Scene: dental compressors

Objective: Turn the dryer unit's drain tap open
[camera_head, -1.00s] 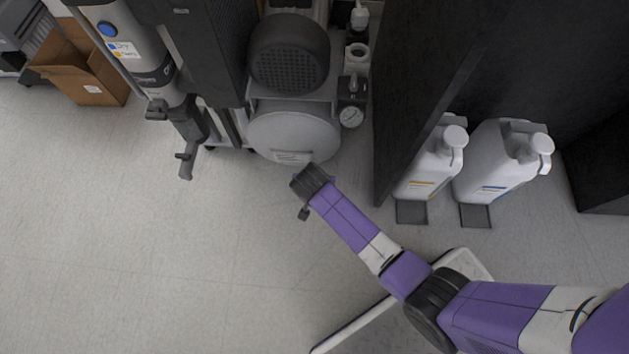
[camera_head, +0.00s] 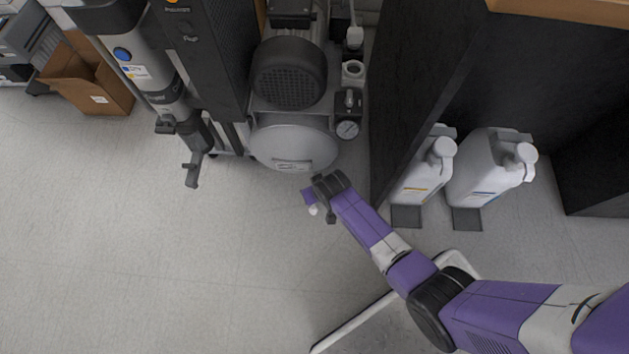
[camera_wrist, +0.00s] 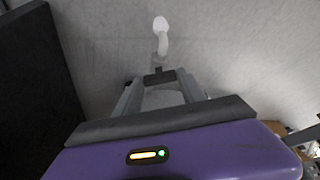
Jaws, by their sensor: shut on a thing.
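The tall dryer column (camera_head: 139,55), with a blue round mark and a label, stands at the upper left in the head view. A dark tap-like fitting with a lever (camera_head: 192,172) hangs low at its foot. My gripper (camera_head: 315,206) is apart from it, to the right, by the front of the grey tank. In the wrist view my gripper (camera_wrist: 160,78) is shut on a small pale piece (camera_wrist: 161,38) with a rounded white end that sticks out past the fingers. What this piece is and whether it is fixed to anything, I cannot tell.
The compressor's grey tank (camera_head: 294,147) stands behind my gripper, with a gauge (camera_head: 347,129) beside it. A black panel (camera_head: 410,100) and two white jugs (camera_head: 426,172) (camera_head: 487,170) are to the right. A cardboard box (camera_head: 95,85) lies far left.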

